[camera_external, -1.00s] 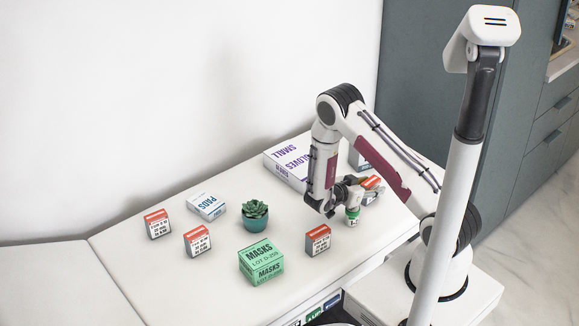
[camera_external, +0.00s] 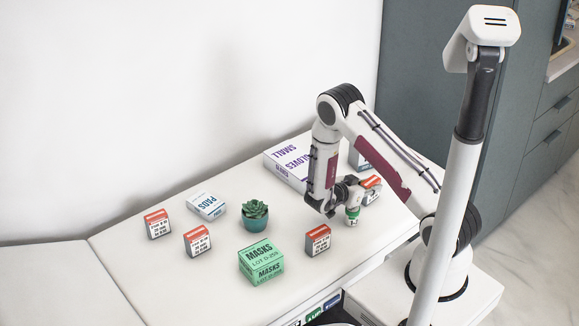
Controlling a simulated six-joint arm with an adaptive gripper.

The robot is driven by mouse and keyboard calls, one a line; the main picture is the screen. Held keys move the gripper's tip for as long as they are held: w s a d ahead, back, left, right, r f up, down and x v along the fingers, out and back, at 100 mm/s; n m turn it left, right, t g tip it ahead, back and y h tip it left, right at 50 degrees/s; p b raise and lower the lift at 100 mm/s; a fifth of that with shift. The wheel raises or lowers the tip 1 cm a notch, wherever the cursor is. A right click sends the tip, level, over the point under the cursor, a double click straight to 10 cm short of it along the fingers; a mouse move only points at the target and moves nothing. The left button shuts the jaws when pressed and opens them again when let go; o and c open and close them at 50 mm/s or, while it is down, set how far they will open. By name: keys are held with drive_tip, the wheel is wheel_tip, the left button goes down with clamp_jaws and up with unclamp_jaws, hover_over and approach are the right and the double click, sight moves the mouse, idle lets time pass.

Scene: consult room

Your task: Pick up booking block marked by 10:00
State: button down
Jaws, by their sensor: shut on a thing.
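Several booking blocks with red tops and printed white faces stand on the white table. One block (camera_external: 158,224) is at the far left, one (camera_external: 197,241) is nearer the front, and one (camera_external: 318,240) is right of the green masks box. Another block (camera_external: 373,192) is at the right, at my gripper (camera_external: 362,187). My gripper is low over the table's right part and shut on this block, partly hiding it. The times on the blocks are too small to read surely, so I cannot tell which is marked 10:00.
A small green-and-white container (camera_external: 352,215) stands close below my gripper. The table's left front is clear.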

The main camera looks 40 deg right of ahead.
drive_tip(key=shift+r, duration=0.1)
drive_tip(key=shift+r, duration=4.9)
